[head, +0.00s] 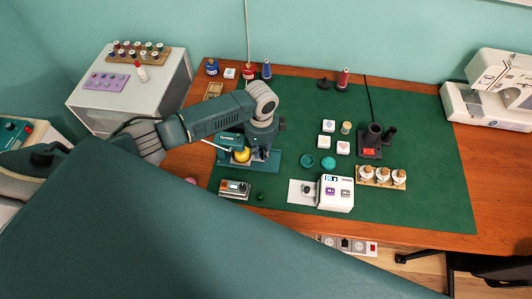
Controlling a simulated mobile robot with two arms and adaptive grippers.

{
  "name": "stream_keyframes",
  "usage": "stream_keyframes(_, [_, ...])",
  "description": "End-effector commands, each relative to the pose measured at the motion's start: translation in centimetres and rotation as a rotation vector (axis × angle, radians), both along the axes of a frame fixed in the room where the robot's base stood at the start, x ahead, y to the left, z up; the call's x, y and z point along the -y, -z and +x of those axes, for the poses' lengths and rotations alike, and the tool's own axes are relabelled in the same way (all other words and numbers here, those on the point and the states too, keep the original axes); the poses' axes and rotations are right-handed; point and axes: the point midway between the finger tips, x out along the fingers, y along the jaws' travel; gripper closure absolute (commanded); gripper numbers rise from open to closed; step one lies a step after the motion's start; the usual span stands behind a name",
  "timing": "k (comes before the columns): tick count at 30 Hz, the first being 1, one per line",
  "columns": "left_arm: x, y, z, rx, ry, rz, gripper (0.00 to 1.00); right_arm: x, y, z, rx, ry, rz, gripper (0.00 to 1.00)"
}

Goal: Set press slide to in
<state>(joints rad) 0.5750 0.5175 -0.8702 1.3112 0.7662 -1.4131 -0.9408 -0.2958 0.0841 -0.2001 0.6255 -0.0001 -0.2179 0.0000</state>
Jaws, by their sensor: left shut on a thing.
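A teal press (231,141) stands on a flat teal base (289,161) at the left part of the green mat, with a yellow round part (242,155) at its front. My left gripper (260,153) points down over the right side of the press and is shut on a part of it. The gripper and wrist hide much of the press, so I cannot tell the slide's exact position or which part is held. My right gripper is not in view.
The green mat (430,190) lies on a wooden table. A white device (336,194) with a pale plate (296,188) and a small grey device (234,188) stand near the front edge. Bottles, a dark red-and-black holder (370,141) and a sewing machine (492,85) stand farther off. The mat's right side is clear.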

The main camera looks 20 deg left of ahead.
Motion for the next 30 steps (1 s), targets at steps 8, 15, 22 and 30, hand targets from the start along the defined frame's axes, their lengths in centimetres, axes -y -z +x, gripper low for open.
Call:
stream_keyframes(8, [-0.3, -0.1, 0.0, -0.001, -0.003, 0.006, 0.65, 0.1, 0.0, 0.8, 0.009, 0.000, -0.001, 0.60])
stream_keyframes(15, [-0.2, -0.1, 0.0, 0.000, -0.002, 0.004, 0.65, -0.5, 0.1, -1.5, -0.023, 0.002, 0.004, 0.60])
stream_keyframes(22, [-0.2, -2.6, 0.1, 0.004, -0.001, 0.003, 0.65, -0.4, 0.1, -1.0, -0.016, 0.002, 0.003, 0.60])
stream_keyframes(30, [-0.3, -8.4, 0.1, 0.004, -0.003, 0.004, 0.65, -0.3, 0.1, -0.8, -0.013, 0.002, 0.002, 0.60])
